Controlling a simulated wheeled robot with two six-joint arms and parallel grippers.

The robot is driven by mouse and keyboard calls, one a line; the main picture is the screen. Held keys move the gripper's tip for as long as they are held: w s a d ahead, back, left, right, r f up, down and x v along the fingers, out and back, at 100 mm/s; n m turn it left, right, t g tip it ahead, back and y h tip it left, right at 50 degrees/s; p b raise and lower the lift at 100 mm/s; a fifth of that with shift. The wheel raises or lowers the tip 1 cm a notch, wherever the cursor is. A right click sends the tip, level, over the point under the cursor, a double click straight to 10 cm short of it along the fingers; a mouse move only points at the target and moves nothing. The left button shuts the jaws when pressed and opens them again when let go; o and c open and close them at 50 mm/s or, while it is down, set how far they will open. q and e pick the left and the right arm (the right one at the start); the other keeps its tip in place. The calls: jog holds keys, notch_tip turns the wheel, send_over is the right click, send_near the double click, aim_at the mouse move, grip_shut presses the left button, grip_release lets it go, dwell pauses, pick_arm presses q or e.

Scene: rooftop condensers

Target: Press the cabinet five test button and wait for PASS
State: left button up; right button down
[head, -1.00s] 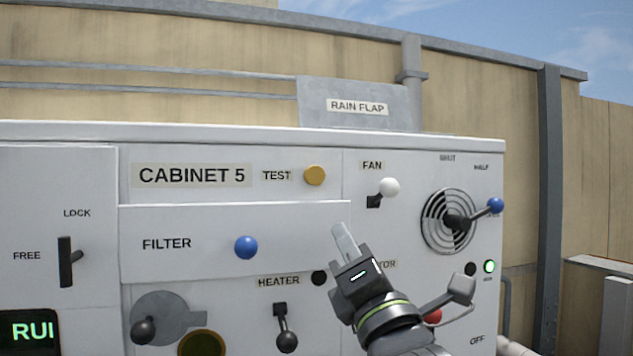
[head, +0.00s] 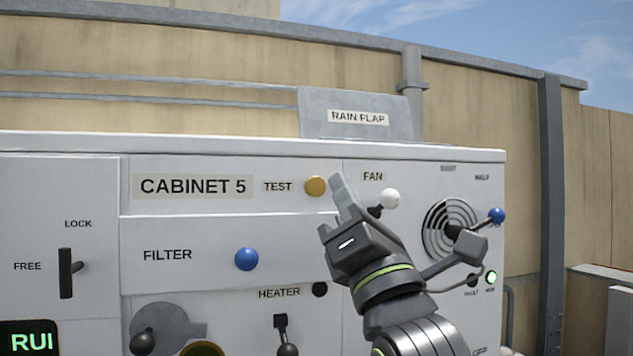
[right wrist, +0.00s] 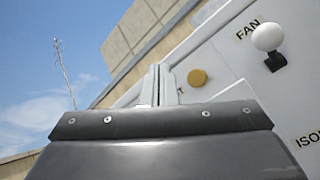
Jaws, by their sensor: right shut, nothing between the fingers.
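The yellow TEST button (head: 316,186) sits on the white front of cabinet five, right of the CABINET 5 label (head: 193,187). It also shows in the right wrist view (right wrist: 198,77), just right of my fingertips. My right gripper (head: 337,180) is shut and empty, its tips just right of the button in the head view. I cannot tell whether the tips touch the panel. My left gripper is not in view.
The white-knobbed FAN switch (head: 389,199) is close right of my gripper. A blue FILTER knob (head: 247,259) is below the button. A vent dial with a blue-tipped lever (head: 496,215) and a lit green lamp (head: 491,278) are at the right. The HEATER lever (head: 283,330) is low.

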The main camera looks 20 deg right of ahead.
aim_at(316, 178)
jog(key=w, duration=0.7)
jog(key=shift+w+a, duration=0.1)
jog(key=shift+w, duration=0.05)
dwell(1.6)
jog(key=shift+w+f, duration=0.1)
jog(key=shift+w, duration=0.35)
jog(key=shift+w+b, duration=0.3)
jog(key=shift+w, duration=0.25)
dwell(1.1)
jog(key=shift+s, duration=0.95)
